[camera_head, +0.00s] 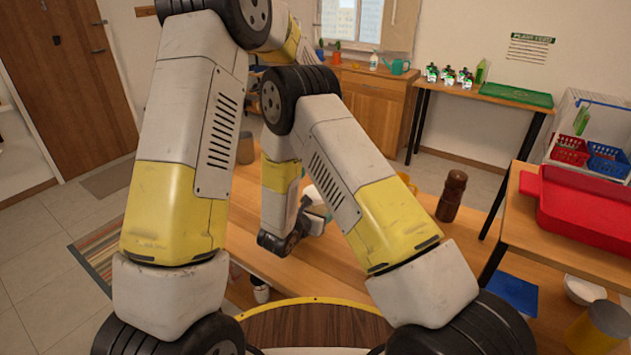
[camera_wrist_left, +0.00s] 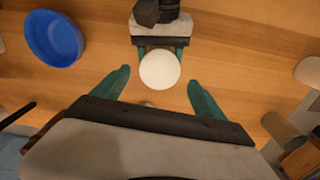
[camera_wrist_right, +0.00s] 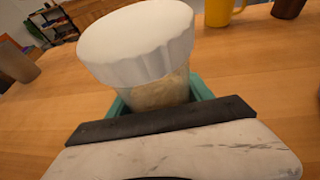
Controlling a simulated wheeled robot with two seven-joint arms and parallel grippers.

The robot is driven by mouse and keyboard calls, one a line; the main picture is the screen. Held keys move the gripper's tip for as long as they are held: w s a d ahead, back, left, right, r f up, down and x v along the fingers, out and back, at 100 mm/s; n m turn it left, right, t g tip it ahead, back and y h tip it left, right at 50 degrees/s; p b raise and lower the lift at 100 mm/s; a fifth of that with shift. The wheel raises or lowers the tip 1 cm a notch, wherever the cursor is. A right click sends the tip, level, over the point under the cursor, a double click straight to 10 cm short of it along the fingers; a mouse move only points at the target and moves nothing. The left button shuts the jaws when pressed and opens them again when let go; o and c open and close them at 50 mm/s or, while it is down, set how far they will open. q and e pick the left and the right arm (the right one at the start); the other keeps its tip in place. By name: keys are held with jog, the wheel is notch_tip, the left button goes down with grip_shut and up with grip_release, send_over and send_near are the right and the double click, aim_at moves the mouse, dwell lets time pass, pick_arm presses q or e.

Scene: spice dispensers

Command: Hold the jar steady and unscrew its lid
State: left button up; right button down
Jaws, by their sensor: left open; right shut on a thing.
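The jar (camera_wrist_right: 158,93) stands upright in the right wrist view, with a wide white ribbed lid (camera_wrist_right: 140,45) on top. The teal fingers of my right gripper (camera_wrist_right: 160,100) are shut around the jar's body below the lid. In the left wrist view the round white lid (camera_wrist_left: 160,69) shows from above, and my right gripper holds the jar from the far side. My left gripper (camera_wrist_left: 157,92) is open above the jar, with its fingers spread to either side and apart from the lid. In the head view my arms hide most of the jar.
A blue bowl (camera_wrist_left: 54,38) stands on the wooden table left of the jar in the left wrist view. A yellow mug (camera_wrist_right: 222,10) and a brown pepper mill (camera_head: 452,196) stand further off. A red tray (camera_head: 585,210) lies on a side table at right.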

aim_at(316, 191)
pick_arm(q)
jog(key=m, duration=0.2)
jog(key=r+m, duration=0.1)
jog(key=m, duration=0.1)
jog(key=r+m, duration=0.1)
jog(key=m, duration=0.4)
jog(key=r+m, duration=0.1)
jog(key=m, duration=0.1)
jog(key=shift+m, duration=0.8)
jog(key=shift+f, duration=3.8)
jog(key=c, duration=1.5)
jog(key=shift+o, duration=0.2)
jog(key=n, duration=0.3)
jog(key=o, duration=1.5)
jog(key=shift+o, duration=0.2)
